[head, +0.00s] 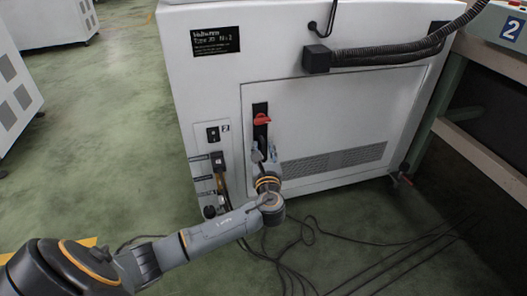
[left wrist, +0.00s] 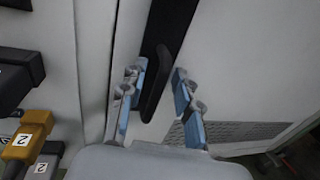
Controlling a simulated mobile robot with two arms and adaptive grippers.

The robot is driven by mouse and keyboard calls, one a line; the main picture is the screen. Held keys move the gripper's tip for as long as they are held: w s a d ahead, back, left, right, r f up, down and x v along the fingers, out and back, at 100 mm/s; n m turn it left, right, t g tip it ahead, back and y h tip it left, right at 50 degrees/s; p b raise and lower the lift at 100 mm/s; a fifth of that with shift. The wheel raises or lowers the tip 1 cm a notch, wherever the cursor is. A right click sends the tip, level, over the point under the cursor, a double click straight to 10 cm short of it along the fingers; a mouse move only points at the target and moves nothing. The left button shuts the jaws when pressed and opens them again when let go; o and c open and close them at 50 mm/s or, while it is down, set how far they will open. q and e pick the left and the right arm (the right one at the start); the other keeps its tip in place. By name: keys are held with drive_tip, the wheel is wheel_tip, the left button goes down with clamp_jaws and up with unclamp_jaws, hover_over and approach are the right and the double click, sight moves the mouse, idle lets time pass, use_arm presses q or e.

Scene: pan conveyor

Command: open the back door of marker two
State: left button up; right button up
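Marker two is the white cabinet (head: 300,20) with a black label plate in the head view. Its back door (head: 350,105) is a panel that sits flush in its frame and looks closed. A black latch plate with a red knob (head: 262,119) is at the door's left edge. My left gripper (head: 264,150) is just below the red knob. In the left wrist view the left gripper (left wrist: 160,82) is open, its fingers on either side of a black handle (left wrist: 153,92). I cannot tell whether they touch it. The right gripper is not in view.
Switches and connectors (head: 217,160) line the cabinet left of the door; a yellow plug (left wrist: 30,130) shows in the left wrist view. A thick black hose (head: 390,52) crosses above the door. Cables (head: 300,240) lie on the green floor. A bench (head: 480,150) stands at right.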

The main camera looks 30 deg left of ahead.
use_arm(q)
drive_tip(key=shift+c, duration=0.4)
clamp_jaws()
drive_tip(key=shift+d, duration=0.1)
